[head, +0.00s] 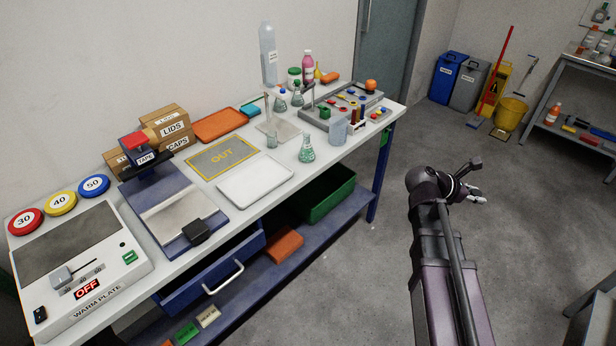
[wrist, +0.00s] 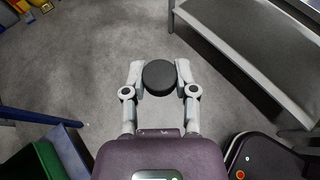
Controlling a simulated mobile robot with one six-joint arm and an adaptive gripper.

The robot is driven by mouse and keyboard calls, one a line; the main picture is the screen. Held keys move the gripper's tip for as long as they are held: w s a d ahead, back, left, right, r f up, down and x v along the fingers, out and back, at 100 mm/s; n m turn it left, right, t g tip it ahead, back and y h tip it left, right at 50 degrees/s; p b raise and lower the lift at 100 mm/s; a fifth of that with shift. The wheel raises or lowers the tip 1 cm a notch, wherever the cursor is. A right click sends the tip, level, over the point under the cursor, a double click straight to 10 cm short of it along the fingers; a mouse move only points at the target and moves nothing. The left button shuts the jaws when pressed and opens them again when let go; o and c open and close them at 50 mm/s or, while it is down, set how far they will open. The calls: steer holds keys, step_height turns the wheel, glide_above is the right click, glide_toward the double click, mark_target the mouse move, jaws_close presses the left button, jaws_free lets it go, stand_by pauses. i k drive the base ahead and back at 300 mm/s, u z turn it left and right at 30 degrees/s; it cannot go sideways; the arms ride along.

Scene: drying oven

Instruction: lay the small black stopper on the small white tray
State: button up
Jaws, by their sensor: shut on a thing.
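The small black stopper (wrist: 160,77) is between the fingertips of my gripper (wrist: 159,80) in the wrist view, held over the grey floor. In the head view my gripper (head: 472,192) is out to the right of the bench, well apart from it, and the stopper cannot be made out there.
On the bench (head: 338,153), a conical flask (head: 307,150) stands right of the tray, and a blue sealer-like device (head: 170,205) stands to its left. A warm plate (head: 75,260) is at the far left. A green crate (head: 327,196) sits on the lower shelf. Open floor surrounds my arm.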

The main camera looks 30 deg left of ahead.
mark_target(248, 194)
steer(key=z, duration=0.5)
steer(key=i, duration=1)
steer(key=u, duration=1.8)
